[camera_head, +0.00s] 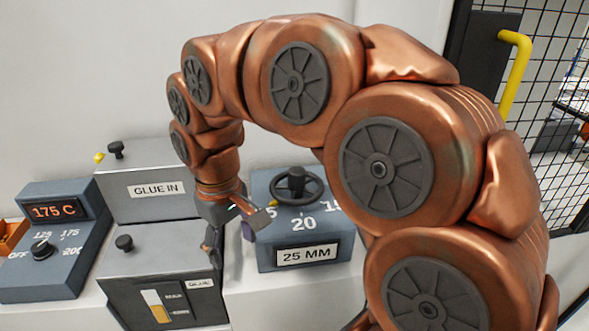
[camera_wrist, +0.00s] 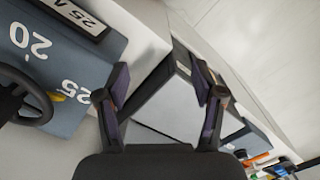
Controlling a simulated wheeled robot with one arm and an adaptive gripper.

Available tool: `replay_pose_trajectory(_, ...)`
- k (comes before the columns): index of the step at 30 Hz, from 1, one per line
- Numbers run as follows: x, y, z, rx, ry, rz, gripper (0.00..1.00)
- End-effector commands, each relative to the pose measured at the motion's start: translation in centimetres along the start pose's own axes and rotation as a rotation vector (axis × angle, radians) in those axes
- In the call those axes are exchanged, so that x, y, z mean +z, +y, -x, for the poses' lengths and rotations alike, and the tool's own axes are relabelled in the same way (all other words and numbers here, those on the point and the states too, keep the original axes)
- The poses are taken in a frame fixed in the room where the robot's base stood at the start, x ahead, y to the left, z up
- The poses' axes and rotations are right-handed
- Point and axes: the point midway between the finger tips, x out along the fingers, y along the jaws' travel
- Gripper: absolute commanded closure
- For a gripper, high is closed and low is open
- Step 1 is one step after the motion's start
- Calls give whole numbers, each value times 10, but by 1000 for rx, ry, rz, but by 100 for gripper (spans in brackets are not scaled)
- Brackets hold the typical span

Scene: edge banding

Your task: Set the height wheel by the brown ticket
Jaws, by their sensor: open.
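The height wheel (camera_head: 297,185) is a dark handwheel on top of a blue-grey box (camera_head: 345,250) marked 15 and 20, with a "25 MM" plate (camera_head: 307,254) on its front. In the wrist view the wheel (camera_wrist: 40,100) is partly cut off at the left edge, beside a yellow pointer (camera_wrist: 57,97) near the 25 mark. My gripper (camera_head: 236,232) is open and empty, left of the wheel and apart from it. Its two fingers also show in the wrist view (camera_wrist: 160,90) with nothing held between them. I cannot make out a brown ticket in either view.
A "GLUE IN" box (camera_head: 155,207) and a lower glue unit with a black knob (camera_head: 124,243) stand left of my gripper. A temperature unit reading 175 C (camera_head: 54,211) is farther left, near an orange bin (camera_head: 10,236). A mesh fence (camera_head: 560,60) is at right.

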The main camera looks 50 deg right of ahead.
Motion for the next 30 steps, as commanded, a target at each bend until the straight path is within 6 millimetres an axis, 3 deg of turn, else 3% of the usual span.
replay_pose_trajectory(1, -13, 17, 15, -5, 12, -21, 32)
replay_pose_trajectory(6, -40, 81, 49, -6, 43, -100, 32)
replay_pose_trajectory(10, -48, 136, 67, -8, 57, -181, 32)
replay_pose_trajectory(15, -44, 194, 79, -12, 60, -284, 32)
replay_pose_trajectory(21, -36, 226, 82, -15, 60, -344, 32)
replay_pose_trajectory(30, -35, 229, 68, -16, 54, -351, 32)
